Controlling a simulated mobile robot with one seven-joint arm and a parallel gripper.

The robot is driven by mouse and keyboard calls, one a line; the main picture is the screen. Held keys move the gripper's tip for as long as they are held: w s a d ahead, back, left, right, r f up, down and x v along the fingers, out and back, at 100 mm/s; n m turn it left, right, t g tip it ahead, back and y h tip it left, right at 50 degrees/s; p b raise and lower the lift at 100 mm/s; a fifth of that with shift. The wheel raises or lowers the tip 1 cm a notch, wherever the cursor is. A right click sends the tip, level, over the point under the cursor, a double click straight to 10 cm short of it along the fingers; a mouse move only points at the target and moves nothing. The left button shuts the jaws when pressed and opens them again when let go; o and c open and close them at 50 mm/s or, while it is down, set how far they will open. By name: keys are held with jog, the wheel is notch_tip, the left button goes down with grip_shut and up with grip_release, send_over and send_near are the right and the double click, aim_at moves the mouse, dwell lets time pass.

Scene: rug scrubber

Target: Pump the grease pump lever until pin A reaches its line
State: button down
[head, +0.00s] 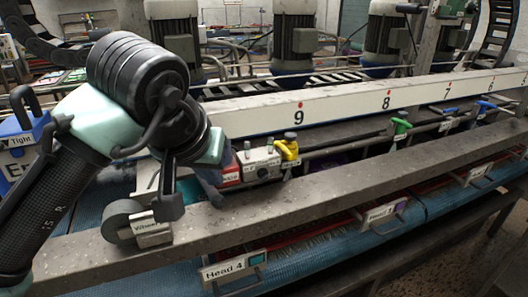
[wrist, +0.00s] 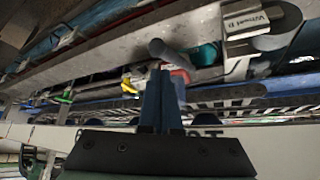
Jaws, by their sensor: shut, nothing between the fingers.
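The grease pump appears to be the small red and grey block (head: 262,167) on the machine's frame in the head view. Upright pins with green tops stand on it; their labels and lines are too small to read. A yellow handle-like part (head: 290,151) is at its right end; I cannot tell whether it is the pump lever. It also seems to show in the wrist view (wrist: 128,86). My gripper (head: 214,197) is left of the block, partly hidden by my arm. In the wrist view its fingers (wrist: 163,70) are shut and empty, overlapping a red part; contact is unclear.
A grey wheel (head: 121,220) with a "Wheel" label sits left of my gripper. The long grey beam (head: 330,185) runs in front. A green-handled valve (head: 400,126) and a blue one (head: 485,106) stand to the right. A "Head 4" plate (head: 233,266) hangs below.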

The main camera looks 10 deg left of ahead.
jog(key=shift+f, duration=0.1)
jog(key=shift+f+b, duration=2.6)
jog(key=shift+f, duration=1.2)
notch_tip(320, 180, up, 10)
jog(key=p, duration=0.9)
jog(key=shift+r, duration=0.1)
